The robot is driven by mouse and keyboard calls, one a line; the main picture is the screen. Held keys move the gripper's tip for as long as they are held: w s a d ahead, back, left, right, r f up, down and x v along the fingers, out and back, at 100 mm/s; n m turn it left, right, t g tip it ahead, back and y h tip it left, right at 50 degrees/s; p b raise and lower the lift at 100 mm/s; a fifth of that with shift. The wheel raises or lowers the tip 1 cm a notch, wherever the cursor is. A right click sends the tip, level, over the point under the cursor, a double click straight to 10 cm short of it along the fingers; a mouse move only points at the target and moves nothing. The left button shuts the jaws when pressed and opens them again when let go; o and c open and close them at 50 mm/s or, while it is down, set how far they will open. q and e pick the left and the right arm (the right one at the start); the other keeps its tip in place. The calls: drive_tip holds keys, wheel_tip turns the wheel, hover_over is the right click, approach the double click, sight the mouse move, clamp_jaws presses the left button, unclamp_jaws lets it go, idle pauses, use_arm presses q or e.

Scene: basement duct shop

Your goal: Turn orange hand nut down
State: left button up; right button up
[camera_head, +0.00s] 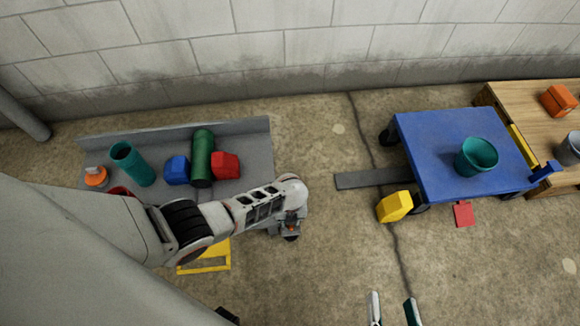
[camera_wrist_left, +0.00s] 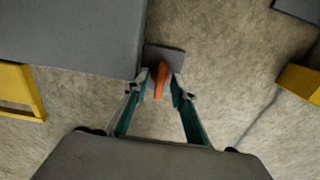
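An orange hand nut (camera_wrist_left: 161,79) shows in the left wrist view, in front of a small grey plate (camera_wrist_left: 168,54) beside the corner of a grey surface.
The grey bench (camera_head: 243,165) holds a teal cylinder (camera_head: 132,163), a green cylinder (camera_head: 202,158), blue and red blocks, and an orange-based item (camera_head: 95,177). A blue cart (camera_head: 430,160) with a teal cup stands right, a yellow block (camera_head: 394,206) beside it. Floor between is mostly clear.

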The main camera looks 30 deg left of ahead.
use_arm(q)
drive_tip(key=shift+r, duration=3.75)
